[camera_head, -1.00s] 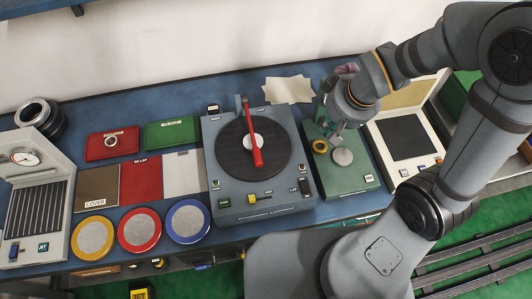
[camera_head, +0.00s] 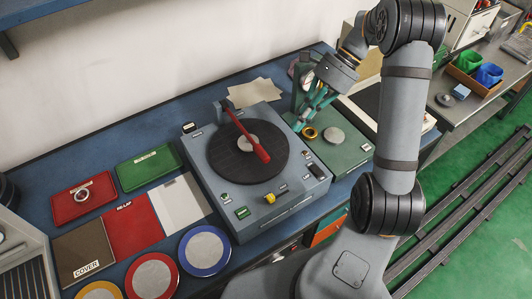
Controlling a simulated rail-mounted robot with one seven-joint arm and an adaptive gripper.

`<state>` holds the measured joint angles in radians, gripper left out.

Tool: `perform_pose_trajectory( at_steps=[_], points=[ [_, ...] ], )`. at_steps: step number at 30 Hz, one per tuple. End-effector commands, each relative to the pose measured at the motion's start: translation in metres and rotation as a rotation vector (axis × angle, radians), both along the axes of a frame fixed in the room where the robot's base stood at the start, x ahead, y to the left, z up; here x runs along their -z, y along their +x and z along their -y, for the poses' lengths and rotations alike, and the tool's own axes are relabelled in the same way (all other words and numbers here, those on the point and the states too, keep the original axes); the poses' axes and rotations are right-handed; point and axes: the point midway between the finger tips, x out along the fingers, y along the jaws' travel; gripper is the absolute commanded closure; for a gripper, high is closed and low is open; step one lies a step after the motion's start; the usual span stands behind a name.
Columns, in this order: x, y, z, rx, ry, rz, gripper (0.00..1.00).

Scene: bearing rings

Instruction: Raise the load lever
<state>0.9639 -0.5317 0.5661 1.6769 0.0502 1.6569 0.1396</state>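The load lever, a red bar (camera_head: 247,135), lies lowered across the dark round plate (camera_head: 225,160) of the grey lapping machine (camera_head: 290,203). Its thick red handle end points toward the front right. Its other end meets a grey post at the back of the machine. My gripper (camera_head: 311,113) is to the right of the lever, apart from it, above the back of the green gauge stand (camera_head: 345,155). Its fingers are small and overlap the stand in the picture, so their opening is unclear. I see nothing held in it.
A gold ring (camera_head: 310,133) is on the green stand, close below my gripper. Red (camera_head: 83,198) and green (camera_head: 149,167) trays and coloured-rim discs (camera_head: 205,250) lie left of the machine. Papers (camera_head: 255,93) lie behind it. The space above the plate is clear.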

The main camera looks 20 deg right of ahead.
Motion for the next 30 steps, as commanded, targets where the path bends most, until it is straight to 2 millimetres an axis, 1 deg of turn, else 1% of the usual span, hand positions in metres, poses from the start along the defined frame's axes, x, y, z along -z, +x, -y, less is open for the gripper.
perform_pose_trajectory(
  at_steps=[3, 6, 17, 20, 23, 30],
  points=[
    [-0.01, -0.005, -0.011, 0.022, 0.049, -0.043, 1.0],
    [-0.014, -0.007, -0.015, 0.029, 0.064, -0.058, 1.0],
    [-0.012, -0.008, -0.016, 0.029, 0.062, -0.06, 1.0],
    [-0.006, -0.009, -0.022, 0.027, 0.063, -0.061, 1.0],
    [0.005, -0.012, -0.032, 0.027, 0.064, -0.063, 1.0],
    [0.036, -0.019, -0.06, 0.026, 0.063, -0.063, 1.0]
  ],
)
